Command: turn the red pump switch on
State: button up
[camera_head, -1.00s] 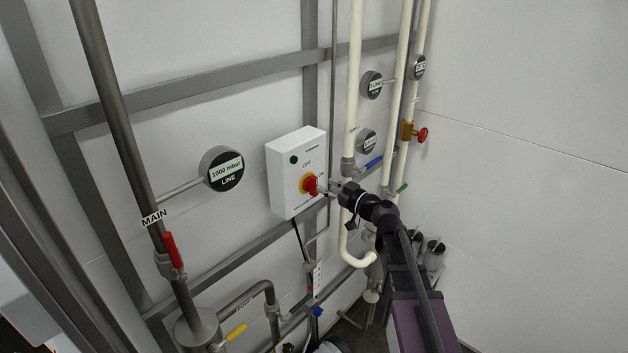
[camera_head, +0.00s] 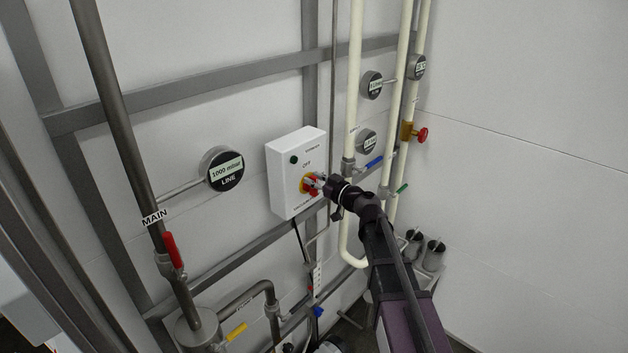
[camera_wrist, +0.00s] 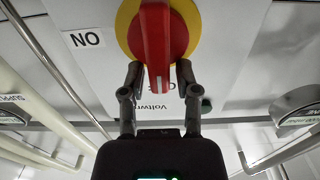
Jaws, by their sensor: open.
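The red pump switch (camera_head: 309,185) is a red knob on a yellow disc, on the front of a white box (camera_head: 283,204) fixed to the wall frame. In the wrist view the red handle (camera_wrist: 155,45) stands out from the yellow disc (camera_wrist: 125,30), with a label reading "ON" to its left. My gripper (camera_wrist: 158,75) is open, its two fingers on either side of the handle's lower end. I cannot tell whether they touch it. In the head view my gripper (camera_head: 316,181) covers part of the knob. The word "OFF" shows above the knob.
A round gauge (camera_head: 222,169) reading 1000 mbar stands left of the box. A pipe with a red lever (camera_head: 173,250) is farther left. Cream pipes (camera_head: 354,110) with a blue lever (camera_head: 374,162) run close to the right, behind my arm.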

jog(key=shift+s, duration=0.1)
grip_shut()
jog(key=shift+s, duration=0.1)
jog(key=shift+f, duration=0.1)
jog(key=shift+d+m, duration=0.1)
jog(key=shift+m, duration=0.2)
jog(key=m, duration=0.4)
jog(key=shift+w+d+f+b, duration=0.2)
jog(key=shift+w+d+b, duration=0.05)
jog(key=shift+w+b, duration=0.05)
jog(key=shift+w+d+f+m+b, duration=0.15)
jog(key=shift+w+f+m+b, duration=0.2)
jog(key=shift+m, duration=1.85)
jog(key=shift+w+d+f+m+b, duration=0.15)
jog(key=shift+f+m+b, duration=0.25)
jog(key=shift+m, duration=1.8)
jog(key=shift+w+d+f+m+b, duration=0.25)
jog(key=shift+f+m, duration=0.2)
jog(key=shift+m, duration=1.75)
jog(key=shift+a, duration=0.1)
